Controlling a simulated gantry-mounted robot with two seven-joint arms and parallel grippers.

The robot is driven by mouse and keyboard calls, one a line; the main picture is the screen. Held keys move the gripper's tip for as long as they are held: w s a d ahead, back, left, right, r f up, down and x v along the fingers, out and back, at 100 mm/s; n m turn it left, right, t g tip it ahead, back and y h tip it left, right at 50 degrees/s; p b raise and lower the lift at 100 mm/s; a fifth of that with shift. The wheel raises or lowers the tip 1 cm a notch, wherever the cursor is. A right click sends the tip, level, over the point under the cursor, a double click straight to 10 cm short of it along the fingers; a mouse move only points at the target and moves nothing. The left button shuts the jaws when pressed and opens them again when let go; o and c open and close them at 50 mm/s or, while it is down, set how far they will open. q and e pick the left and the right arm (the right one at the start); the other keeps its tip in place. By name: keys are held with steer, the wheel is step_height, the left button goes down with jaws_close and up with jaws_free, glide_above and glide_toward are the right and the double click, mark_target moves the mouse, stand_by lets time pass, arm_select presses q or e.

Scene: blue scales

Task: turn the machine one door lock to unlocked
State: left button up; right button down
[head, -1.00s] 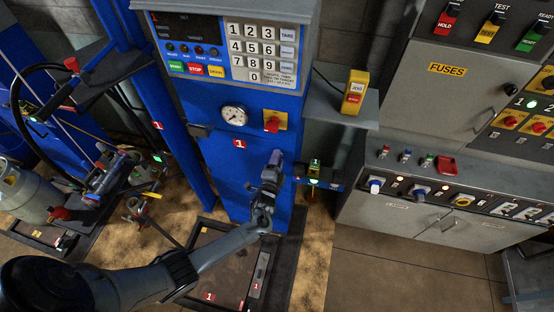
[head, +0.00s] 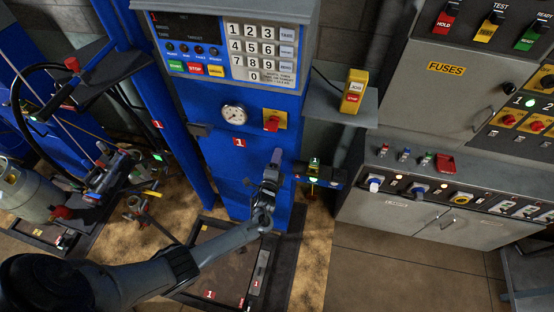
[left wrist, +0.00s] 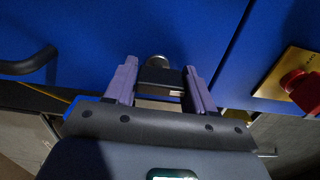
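Machine one is the blue cabinet with a red "1" label (head: 239,142) on its front. In the left wrist view a small lock with a rounded silver end (left wrist: 156,62) and a dark body stands on the blue door (left wrist: 95,35). My left gripper (head: 275,160) is at the right part of this door in the head view and hides the lock there. In the left wrist view its two purple fingers (left wrist: 160,82) are apart, one on each side of the lock's dark body. I cannot tell whether they touch it. My right gripper is not in view.
A black door handle (left wrist: 28,62) is left of the fingers in the wrist view. A red knob on a yellow plate (head: 272,123) is above my gripper, beside a round gauge (head: 233,115). A small bracket with a green light (head: 314,175) is close to the right.

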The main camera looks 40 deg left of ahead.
arm_select(q)
steer(key=o, duration=0.3)
steer(key=v, duration=1)
steer(key=shift+s+d+p, duration=0.2)
steer(key=shift+s+p, duration=0.15)
steer(key=shift+p, duration=0.05)
